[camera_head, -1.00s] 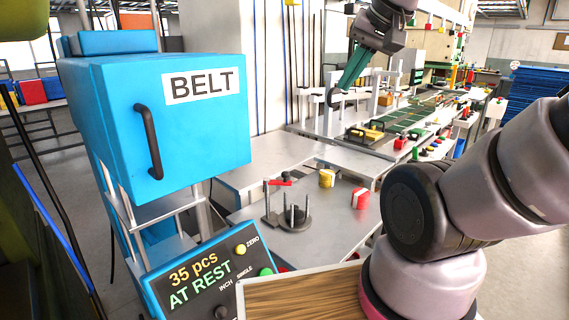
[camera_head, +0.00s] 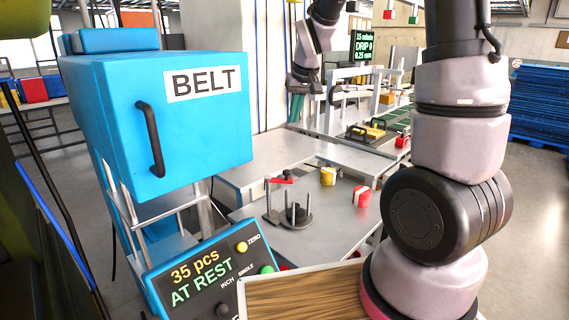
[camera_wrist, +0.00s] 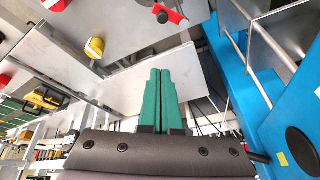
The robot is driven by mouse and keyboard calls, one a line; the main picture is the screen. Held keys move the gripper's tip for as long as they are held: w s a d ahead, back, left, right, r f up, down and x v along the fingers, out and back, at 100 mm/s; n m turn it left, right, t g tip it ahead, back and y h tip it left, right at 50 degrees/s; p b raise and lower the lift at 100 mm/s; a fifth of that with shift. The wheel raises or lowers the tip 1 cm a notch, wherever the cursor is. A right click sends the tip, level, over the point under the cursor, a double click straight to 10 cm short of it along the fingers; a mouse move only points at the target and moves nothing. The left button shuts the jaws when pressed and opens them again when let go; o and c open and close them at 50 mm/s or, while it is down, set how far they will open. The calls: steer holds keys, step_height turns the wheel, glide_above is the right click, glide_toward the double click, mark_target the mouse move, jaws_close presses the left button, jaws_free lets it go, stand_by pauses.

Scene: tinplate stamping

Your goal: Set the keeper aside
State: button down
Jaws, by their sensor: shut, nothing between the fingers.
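A small red piece with a black knob (camera_head: 282,178), which may be the keeper, sits at the back of the grey table beside a post. It also shows at the top of the wrist view (camera_wrist: 172,16). A dark round fixture with upright pins (camera_head: 296,214) stands in front of it. My gripper (camera_head: 295,112) is above and beyond the table, pointing down. In the wrist view its green fingers (camera_wrist: 159,72) are pressed together with nothing between them, well away from the red piece.
A yellow tin (camera_head: 327,177) and a red-and-white tin (camera_head: 361,197) stand on the table, right of the fixture. The blue BELT housing (camera_head: 160,125) rises at left, above a control panel (camera_head: 212,278) reading "35 pcs AT REST". A conveyor line with yellow parts (camera_head: 368,131) lies behind.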

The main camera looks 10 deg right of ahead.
steer(key=w+a+f+n, duration=0.1)
steer(key=w+a+f, duration=0.1)
steer(key=w+f, duration=0.2)
step_height(320, 180, down, 3)
steer(key=shift+w+f+h, duration=0.15)
steer(key=shift+w+h, duration=0.05)
steer(key=shift+h, duration=0.1)
steer(key=shift+a, duration=0.15)
step_height(320, 180, down, 10)
steer(key=shift+s, duration=0.3)
stand_by(0.5)
